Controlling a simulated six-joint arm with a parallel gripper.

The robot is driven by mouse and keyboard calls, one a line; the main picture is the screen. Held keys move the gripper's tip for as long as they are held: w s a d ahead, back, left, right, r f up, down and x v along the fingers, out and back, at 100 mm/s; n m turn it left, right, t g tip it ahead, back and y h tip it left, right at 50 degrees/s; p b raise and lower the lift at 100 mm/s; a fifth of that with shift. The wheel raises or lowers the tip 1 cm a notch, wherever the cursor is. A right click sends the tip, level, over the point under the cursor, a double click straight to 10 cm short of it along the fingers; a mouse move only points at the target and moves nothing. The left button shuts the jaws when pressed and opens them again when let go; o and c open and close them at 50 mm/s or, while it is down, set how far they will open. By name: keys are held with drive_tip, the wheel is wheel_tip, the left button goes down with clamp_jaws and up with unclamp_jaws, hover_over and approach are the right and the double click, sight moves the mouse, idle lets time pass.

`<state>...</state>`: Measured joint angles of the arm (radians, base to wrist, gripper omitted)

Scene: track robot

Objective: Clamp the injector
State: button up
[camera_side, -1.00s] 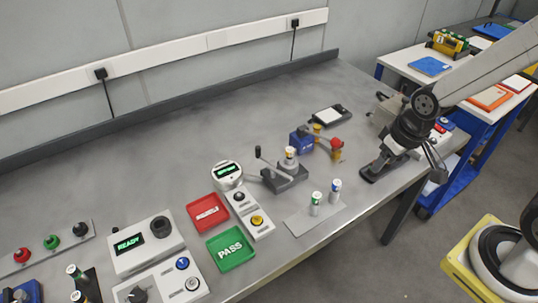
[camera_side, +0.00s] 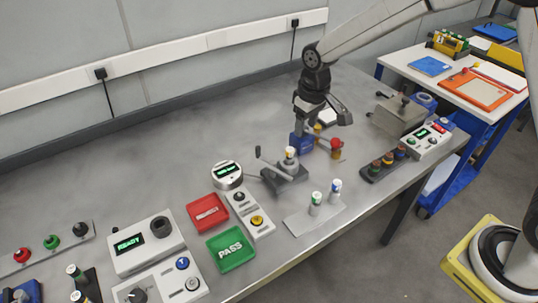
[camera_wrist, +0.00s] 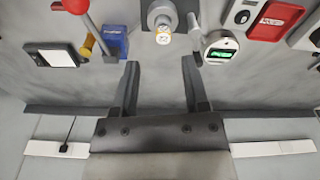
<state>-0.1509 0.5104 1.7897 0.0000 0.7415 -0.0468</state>
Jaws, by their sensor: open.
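The injector (camera_side: 290,153), a small pale cylinder with a yellow band, stands upright in a dark grey clamp fixture (camera_side: 285,179) at mid-bench. The fixture's lever (camera_side: 259,153) stands up with a dark knob at its left side. In the wrist view the injector (camera_wrist: 163,24) is at the top centre, beyond the fingertips. My gripper (camera_wrist: 159,67) is open and empty, its two dark fingers apart. In the side view my gripper is above and behind the blue device, up and right of the injector, not touching it. Its fingertips are hard to make out there.
A blue device (camera_side: 301,142) with a red-knobbed lever (camera_side: 337,143) stands close right of the fixture. A round gauge (camera_side: 228,170) is at its left, and a plate (camera_side: 306,222) with two cylinders in front. A dark rack (camera_side: 376,173) holds several cylinders. The back bench is clear.

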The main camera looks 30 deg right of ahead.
drive_tip(key=n+g, duration=0.1)
drive_tip(key=n, duration=0.1)
hover_over(258, 147)
wheel_tip(258, 147, down, 3)
drive_tip(key=shift+f, duration=0.1)
drive_tip(key=shift+f, duration=3.85)
clamp_jaws()
